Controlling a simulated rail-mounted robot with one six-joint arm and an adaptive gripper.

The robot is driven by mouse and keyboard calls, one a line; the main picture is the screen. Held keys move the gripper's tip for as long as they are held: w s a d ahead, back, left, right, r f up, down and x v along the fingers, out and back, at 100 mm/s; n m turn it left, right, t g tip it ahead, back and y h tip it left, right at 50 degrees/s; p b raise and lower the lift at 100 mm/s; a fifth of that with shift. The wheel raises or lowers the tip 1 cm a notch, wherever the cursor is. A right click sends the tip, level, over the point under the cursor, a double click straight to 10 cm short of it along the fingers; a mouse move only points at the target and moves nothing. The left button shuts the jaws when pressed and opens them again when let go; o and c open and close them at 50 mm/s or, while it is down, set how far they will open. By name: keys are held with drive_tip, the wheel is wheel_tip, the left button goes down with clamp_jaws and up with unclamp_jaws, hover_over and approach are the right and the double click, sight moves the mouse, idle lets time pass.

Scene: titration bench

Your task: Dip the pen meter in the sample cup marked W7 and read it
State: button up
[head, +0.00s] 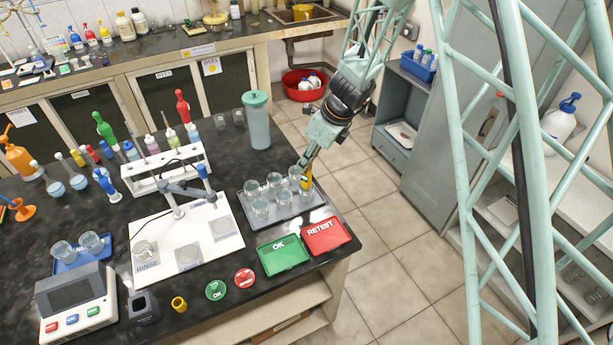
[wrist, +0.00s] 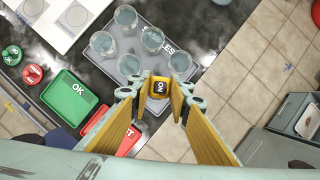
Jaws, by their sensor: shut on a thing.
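My gripper (head: 304,180) is shut on the yellow pen meter (head: 307,184), over the right end of the grey sample tray (head: 296,218). In the wrist view the pen meter (wrist: 158,86) shows end-on between the yellow finger pads, its small dark display facing up. Clear sample cups stand in two rows on the tray, among them a front-left cup (head: 261,208) and a front-middle cup (head: 283,198). The pen meter overlaps the tray's right-end cups; its tip is hidden, so I cannot tell whether it is inside a cup. No W7 mark is readable.
The green OK tray (head: 283,257) and red RETEST tray (head: 325,236) lie in front of the sample tray. A tall teal-lidded container (head: 257,120) stands behind. The bench's right edge is close to my gripper.

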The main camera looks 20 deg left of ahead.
drive_tip(key=shift+r+p, duration=2.4)
drive_tip(key=shift+r, duration=0.5)
